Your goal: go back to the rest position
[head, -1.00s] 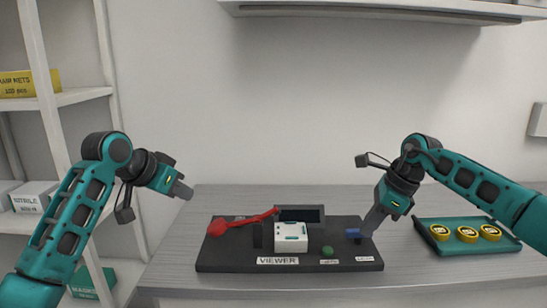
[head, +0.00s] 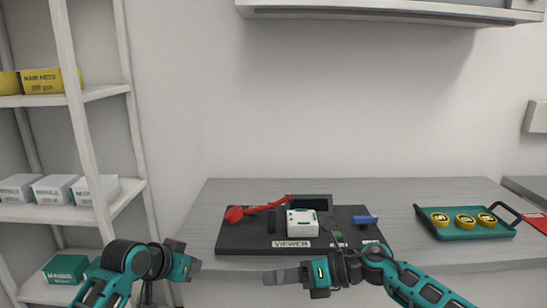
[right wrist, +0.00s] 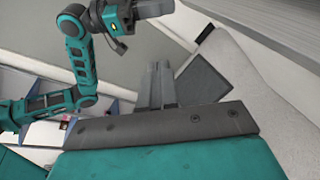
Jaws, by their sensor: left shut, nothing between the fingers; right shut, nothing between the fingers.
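My left gripper (head: 190,254) is shut and empty, low in front of the table's left end in the head view. My right gripper (head: 270,278) is shut and empty, below the table's front edge and pointing left. Its shut fingers (right wrist: 158,85) also show in the right wrist view, with my left arm beyond at the upper left. Both grippers are clear of the viewer device (head: 232,241), a black base with a white block (head: 302,224), a red lever (head: 262,207) and a blue lever (head: 365,219).
A teal tray (head: 498,235) with yellow round pieces (head: 465,220) lies on the right of the grey table (head: 405,245). A shelf unit (head: 100,213) with boxes stands at the left. A wall cabinet (head: 390,12) hangs above. The space above the table is free.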

